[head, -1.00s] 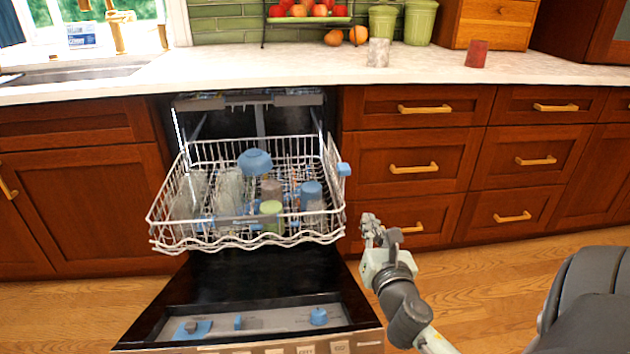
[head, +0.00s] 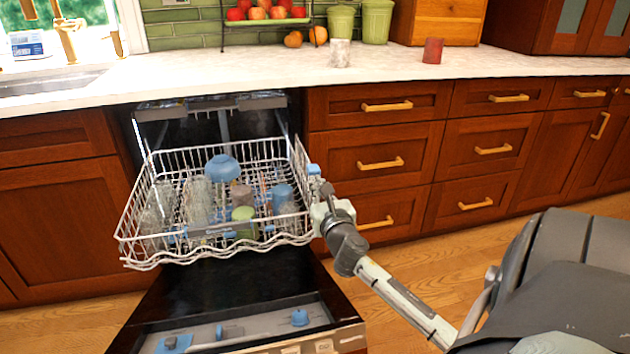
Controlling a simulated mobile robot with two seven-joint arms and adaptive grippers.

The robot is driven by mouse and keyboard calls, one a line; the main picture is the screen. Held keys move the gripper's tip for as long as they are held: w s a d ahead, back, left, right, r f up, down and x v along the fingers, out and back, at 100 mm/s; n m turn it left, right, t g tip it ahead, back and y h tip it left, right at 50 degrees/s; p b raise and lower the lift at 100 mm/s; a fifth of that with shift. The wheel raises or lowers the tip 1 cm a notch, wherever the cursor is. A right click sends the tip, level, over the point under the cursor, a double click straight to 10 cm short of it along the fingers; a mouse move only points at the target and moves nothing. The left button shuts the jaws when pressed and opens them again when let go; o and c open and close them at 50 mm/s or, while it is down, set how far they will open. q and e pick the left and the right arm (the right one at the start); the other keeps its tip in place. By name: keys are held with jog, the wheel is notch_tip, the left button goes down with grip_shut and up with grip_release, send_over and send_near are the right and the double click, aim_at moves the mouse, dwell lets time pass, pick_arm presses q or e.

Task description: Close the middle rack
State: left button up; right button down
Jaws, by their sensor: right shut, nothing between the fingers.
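The middle rack (head: 190,252) is a white wire basket pulled out of the dishwasher, above the lowered door (head: 235,290). It holds several glasses and cups, among them a blue bowl (head: 222,168), a green cup (head: 243,220) and a blue cup (head: 283,198). My right gripper (head: 318,188) is shut and empty at the rack's right side, close to its front right corner. It is near the blue clip on the rack's side; I cannot tell whether it touches. My left gripper is not in view.
Wooden drawers with gold handles (head: 380,164) stand right of the dishwasher.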

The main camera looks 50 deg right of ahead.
jog(key=shift+x, duration=0.85)
jog(key=shift+w, duration=0.15)
